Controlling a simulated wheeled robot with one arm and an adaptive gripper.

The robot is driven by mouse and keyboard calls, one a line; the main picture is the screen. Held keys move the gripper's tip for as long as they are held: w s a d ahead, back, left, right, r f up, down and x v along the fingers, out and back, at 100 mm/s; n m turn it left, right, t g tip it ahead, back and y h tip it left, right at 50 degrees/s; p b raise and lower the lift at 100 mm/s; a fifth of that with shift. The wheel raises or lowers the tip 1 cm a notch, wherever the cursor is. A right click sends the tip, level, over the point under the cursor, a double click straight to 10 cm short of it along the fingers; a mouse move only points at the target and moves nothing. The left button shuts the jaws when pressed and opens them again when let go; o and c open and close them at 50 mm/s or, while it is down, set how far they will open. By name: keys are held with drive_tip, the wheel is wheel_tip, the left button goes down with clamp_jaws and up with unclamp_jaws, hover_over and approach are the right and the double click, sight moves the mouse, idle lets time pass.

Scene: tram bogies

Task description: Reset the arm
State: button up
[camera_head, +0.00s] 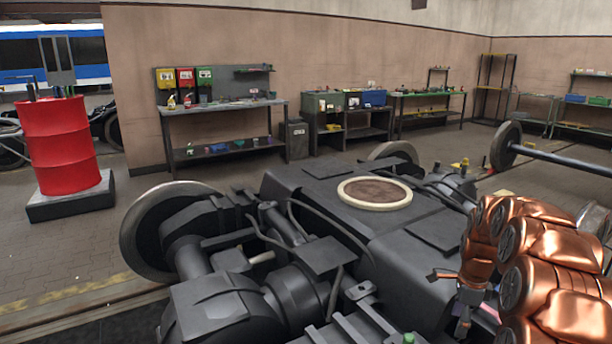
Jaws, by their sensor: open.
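My copper-coloured arm is folded at the lower right of the head view. My gripper (456,304) shows small at its left side, with its fingers apart and nothing seen between them. It is in front of the dark grey tram bogie (330,215), over its near right part. I cannot tell how far it is from the bogie's surface. The bogie fills the middle and bottom of the view. A round brown plate with a cream rim (375,193) lies on its top. My arm hides the bogie's right end.
A wheel (160,232) stands at the bogie's left. A red barrel (60,145) stands on a dark base at the left. Workbenches (222,108) line the back wall. A separate wheel and axle (507,146) is at the right. The floor between barrel and bogie is clear.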

drive_tip(key=s+a+r+n+g, duration=0.1)
drive_tip(key=s+a+r+n, duration=0.3)
drive_tip(key=s+a+n, duration=0.35)
drive_tip(key=s+a+r+n, duration=0.4)
drive_tip(key=s+a, duration=0.4)
drive_tip(key=s, duration=0.2)
drive_tip(key=s+a+n+g, duration=0.1)
drive_tip(key=s+a+n, duration=0.3)
drive_tip(key=s, duration=0.7)
drive_tip(key=s+a+n+g, duration=0.1)
drive_tip(key=s+n, duration=0.5)
drive_tip(key=s, duration=0.5)
wheel_tip(320, 180, up, 18)
drive_tip(key=w+t+p, duration=0.1)
drive_tip(key=p, duration=1.5)
drive_tip(key=shift+a+t+p, duration=0.15)
drive_tip(key=shift+t+p, duration=0.15)
drive_tip(key=shift+p, duration=0.05)
drive_tip(key=shift+n, duration=0.25)
